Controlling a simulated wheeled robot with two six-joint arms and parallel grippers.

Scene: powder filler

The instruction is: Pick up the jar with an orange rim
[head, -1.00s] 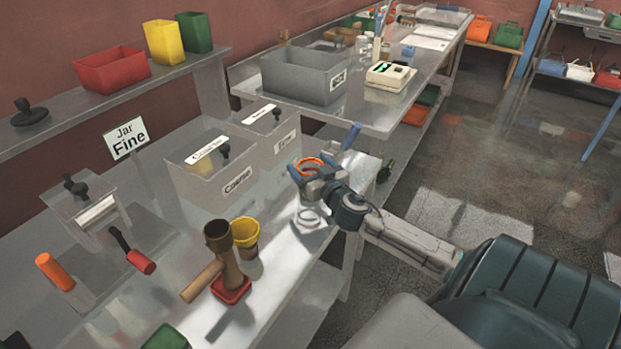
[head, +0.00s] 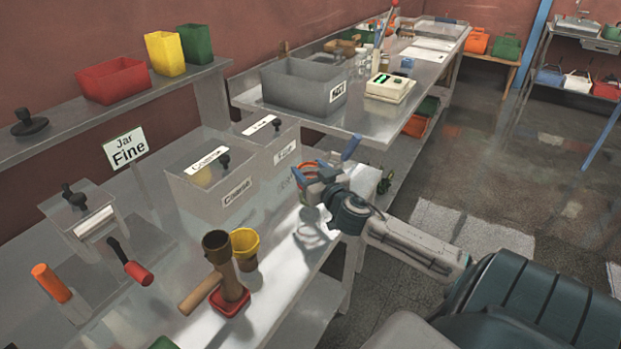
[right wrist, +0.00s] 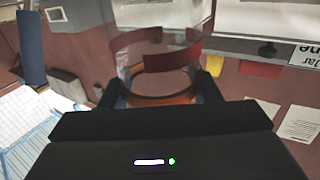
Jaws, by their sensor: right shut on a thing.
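The clear jar with the orange rim (head: 305,166) is at my right gripper (head: 310,178), near the right end of the front bench. The gripper is shut on the jar, and its blue-tipped fingers hide part of it. In the right wrist view the jar (right wrist: 160,98) sits between the two dark fingers (right wrist: 160,90), its orange ring close to the palm. A shadow lies on the bench below, and the jar looks held above the surface. My left gripper is not in view.
A yellow cup (head: 245,248) and a brown scoop-like tool on a red base (head: 230,304) stand nearer. A grey bin (head: 300,90) is on the rear bench.

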